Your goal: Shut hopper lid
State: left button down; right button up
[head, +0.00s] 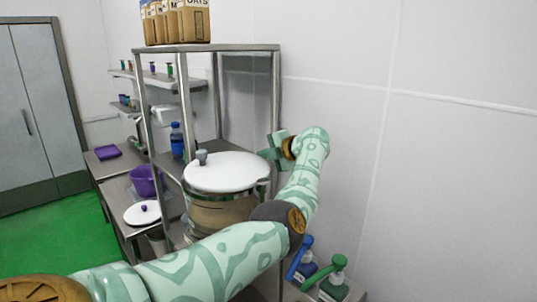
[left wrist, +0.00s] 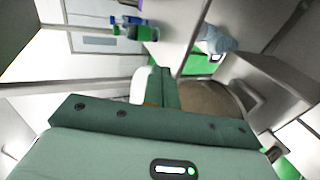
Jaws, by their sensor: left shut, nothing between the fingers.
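The hopper (head: 222,212) is a steel, pot-like vessel beside the shelf rack. Its round white lid (head: 227,172) lies over the top, roughly level, with a grey knob at the left. Whether the lid is fully seated cannot be told. My left gripper (head: 270,152) is beside the lid's right edge, near the wall, shut and empty. In the left wrist view its fingers (left wrist: 160,90) are together, in front of a rounded brownish surface that may be the hopper's side. My forearm passes in front of the hopper's lower right. My right gripper is not in view.
A steel rack (head: 205,47) with cartons on top stands behind the hopper. A blue bottle (head: 177,139), a purple pot (head: 146,180) and another white lid (head: 142,213) are at the left. Blue and green-topped bottles (head: 334,285) stand at lower right. The wall is close on the right.

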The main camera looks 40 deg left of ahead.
pick_arm(q)
jog(key=shift+s+a, duration=0.25)
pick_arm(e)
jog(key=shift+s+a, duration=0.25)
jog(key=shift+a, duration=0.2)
pick_arm(q)
jog(key=shift+d, duration=0.1)
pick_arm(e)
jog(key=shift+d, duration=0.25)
